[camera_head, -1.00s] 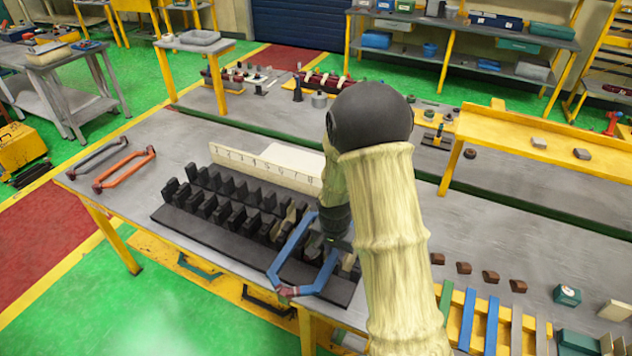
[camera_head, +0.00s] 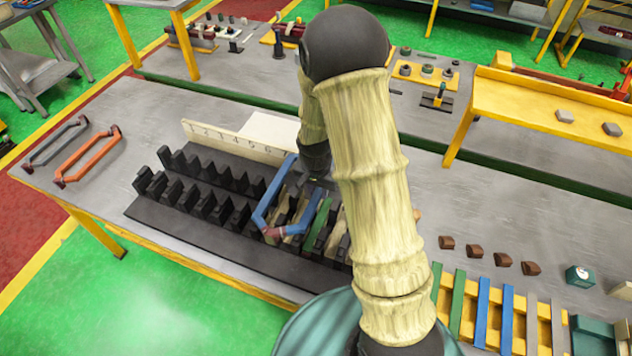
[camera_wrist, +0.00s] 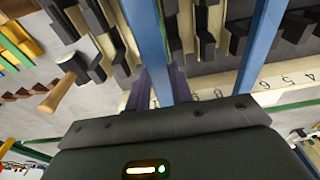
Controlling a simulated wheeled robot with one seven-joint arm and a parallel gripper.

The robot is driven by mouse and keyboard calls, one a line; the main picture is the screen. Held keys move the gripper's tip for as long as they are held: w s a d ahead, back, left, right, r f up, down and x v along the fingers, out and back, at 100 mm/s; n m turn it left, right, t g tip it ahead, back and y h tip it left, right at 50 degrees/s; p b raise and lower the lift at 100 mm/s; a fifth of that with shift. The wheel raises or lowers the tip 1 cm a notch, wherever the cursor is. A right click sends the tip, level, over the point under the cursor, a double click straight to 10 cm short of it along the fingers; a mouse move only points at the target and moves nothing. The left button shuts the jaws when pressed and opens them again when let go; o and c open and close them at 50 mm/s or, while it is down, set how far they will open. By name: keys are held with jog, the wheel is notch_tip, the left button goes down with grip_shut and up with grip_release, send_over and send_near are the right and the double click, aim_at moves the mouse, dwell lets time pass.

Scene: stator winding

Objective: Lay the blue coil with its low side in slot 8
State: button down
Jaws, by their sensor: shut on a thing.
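The blue coil (camera_head: 264,207) is a long six-sided loop with a brownish end toward the front. It lies over the right part of the black slotted block (camera_head: 165,212); I cannot tell whether either side is down in a slot, or which slots are under it. My gripper (camera_wrist: 163,86) is shut on one long side of the blue coil (camera_wrist: 147,35). The other long side (camera_wrist: 262,45) runs free at the right of the wrist view. In the head view my arm hides the right end of the block and most of the gripper.
A pale board numbered from 1 (camera_head: 225,142) stands behind the block; its higher numbers are hidden. An orange coil (camera_head: 88,157) and a grey coil (camera_head: 57,140) lie at the table's left. A green strip (camera_head: 318,222) sits among the block's right teeth. Brown wedges (camera_head: 474,250) lie right.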

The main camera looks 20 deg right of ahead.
jog(key=shift+s+r, duration=0.1)
jog(key=shift+s, duration=0.05)
jog(key=shift+f+b, duration=0.3)
jog(key=shift+f, duration=0.1)
jog(key=b, duration=0.4)
send_over(319, 222)
jog(key=shift+s+a+f, duration=0.1)
jog(key=shift+a+f, duration=0.05)
jog(key=shift+f, duration=2.4)
jog(key=shift+f+b, duration=2.75)
jog(key=shift+f, duration=0.95)
jog(key=c, duration=1.1)
grip_release()
jog(key=shift+s, duration=0.1)
jog(key=shift+c, duration=0.2)
jog(key=shift+r+p, duration=0.6)
jog(key=shift+r, duration=0.2)
